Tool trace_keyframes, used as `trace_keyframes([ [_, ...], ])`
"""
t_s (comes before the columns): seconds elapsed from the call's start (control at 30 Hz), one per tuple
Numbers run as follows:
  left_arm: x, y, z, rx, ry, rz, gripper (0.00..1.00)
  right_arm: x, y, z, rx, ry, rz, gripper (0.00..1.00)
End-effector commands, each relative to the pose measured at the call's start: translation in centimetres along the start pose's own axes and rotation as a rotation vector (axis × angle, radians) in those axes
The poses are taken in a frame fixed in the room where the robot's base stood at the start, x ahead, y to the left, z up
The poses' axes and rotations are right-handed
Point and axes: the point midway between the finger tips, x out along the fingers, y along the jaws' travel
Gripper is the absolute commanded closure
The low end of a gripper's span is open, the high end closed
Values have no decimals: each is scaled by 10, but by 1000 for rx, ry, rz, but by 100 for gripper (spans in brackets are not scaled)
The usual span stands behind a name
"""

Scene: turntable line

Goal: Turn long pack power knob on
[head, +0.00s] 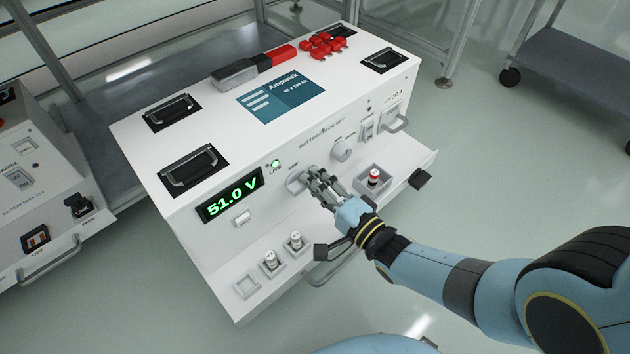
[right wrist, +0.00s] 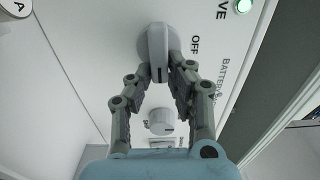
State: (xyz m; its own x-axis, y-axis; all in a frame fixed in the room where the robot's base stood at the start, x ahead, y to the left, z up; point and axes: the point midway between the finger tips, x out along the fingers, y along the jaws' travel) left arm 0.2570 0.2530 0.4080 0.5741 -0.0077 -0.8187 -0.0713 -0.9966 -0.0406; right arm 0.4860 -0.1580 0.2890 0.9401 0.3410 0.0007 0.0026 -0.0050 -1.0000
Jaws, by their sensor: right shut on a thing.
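The long pack (head: 330,140) is a white box with a control panel on its front face. Its large grey power knob (head: 297,181) sits right of the display, near an OFF mark. My right gripper (head: 312,182) reaches the knob from the right. In the right wrist view, the fingers (right wrist: 160,72) are shut on both sides of the grey knob (right wrist: 154,45). The display (head: 232,194) reads 51.0 V in green. The green LIVE lamp (head: 276,164) is lit. The fingers partly hide the knob. My left gripper is not in view.
A smaller grey knob (head: 342,150) and switches sit right of the power knob. Fuse holders (head: 270,261) and handles line the lower ledge. Red clips (head: 322,43) lie on top. Another pack (head: 40,190) stands at left. A grey cart (head: 575,70) is at right.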

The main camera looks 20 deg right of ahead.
Motion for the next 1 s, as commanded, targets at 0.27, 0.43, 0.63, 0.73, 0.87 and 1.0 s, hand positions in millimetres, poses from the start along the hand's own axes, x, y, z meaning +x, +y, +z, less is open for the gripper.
trace_keyframes([
  [0.27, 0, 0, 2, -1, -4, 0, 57, -2, 2, 0, 22, 0, 5, 100],
  [0.43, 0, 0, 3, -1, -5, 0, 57, -2, 2, 0, 22, 0, 5, 100],
  [0.63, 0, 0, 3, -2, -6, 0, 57, -2, 2, 0, 22, 0, 5, 70],
  [0.73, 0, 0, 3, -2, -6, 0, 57, -1, 2, 0, 21, 0, 4, 61],
  [0.87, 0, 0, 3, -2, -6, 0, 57, -1, 1, 0, 21, 0, 2, 61],
  [1.0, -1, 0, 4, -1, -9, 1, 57, -3, 1, 0, 21, 0, 2, 61],
])
